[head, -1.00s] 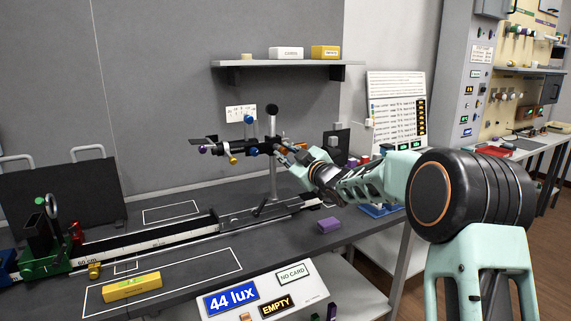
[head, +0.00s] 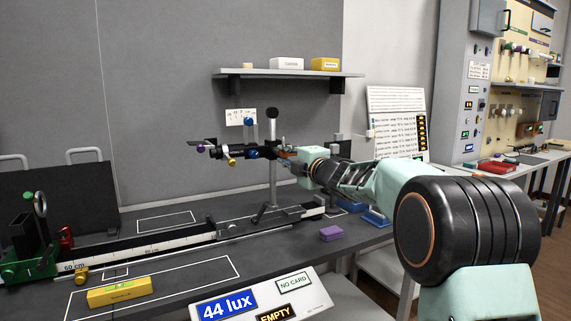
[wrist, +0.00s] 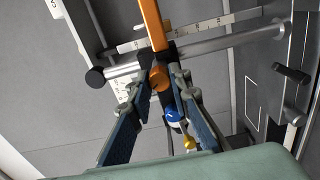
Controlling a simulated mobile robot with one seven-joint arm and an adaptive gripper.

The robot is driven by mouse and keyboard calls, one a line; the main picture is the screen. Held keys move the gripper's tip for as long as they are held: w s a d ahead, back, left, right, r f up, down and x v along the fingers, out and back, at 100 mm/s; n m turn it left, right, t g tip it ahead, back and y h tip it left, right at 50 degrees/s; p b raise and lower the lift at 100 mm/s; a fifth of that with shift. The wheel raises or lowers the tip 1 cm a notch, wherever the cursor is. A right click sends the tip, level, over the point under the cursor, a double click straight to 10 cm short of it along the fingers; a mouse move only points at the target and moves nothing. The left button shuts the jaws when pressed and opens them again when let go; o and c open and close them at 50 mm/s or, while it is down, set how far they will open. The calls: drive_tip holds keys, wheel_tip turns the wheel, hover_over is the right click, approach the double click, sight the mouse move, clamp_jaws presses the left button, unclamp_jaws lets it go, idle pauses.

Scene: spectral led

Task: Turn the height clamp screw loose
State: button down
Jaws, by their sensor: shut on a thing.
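The silver post (head: 273,184) stands on the rail and carries a dark clamp with a horizontal arm. In the wrist view the post (wrist: 205,47) lies across the picture, with a black end cap. An orange screw with a long bar handle (wrist: 152,24) and round end (wrist: 160,79) sits at the clamp, between my fingertips. My gripper (wrist: 161,82) is shut on this orange screw; it also shows at the right side of the clamp in the head view (head: 288,154). The fingers partly hide the contact. A blue knob (head: 251,153) and a yellow knob (head: 232,161) are on the clamp arm.
The optical rail (head: 150,244) runs along the dark bench, with a green holder (head: 28,260) at its left end. A purple block (head: 331,233) and a yellow level (head: 119,291) lie in front. A shelf (head: 290,74) hangs above the post.

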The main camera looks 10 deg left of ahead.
drive_tip(key=shift+f+n+b, duration=0.1)
drive_tip(key=shift+n+b, duration=0.8)
drive_tip(key=shift+n, duration=0.8)
drive_tip(key=c, duration=1.8)
unclamp_jaws()
drive_tip(key=shift+o, duration=0.2)
drive_tip(key=shift+s, duration=0.1)
drive_tip(key=v, duration=1.2)
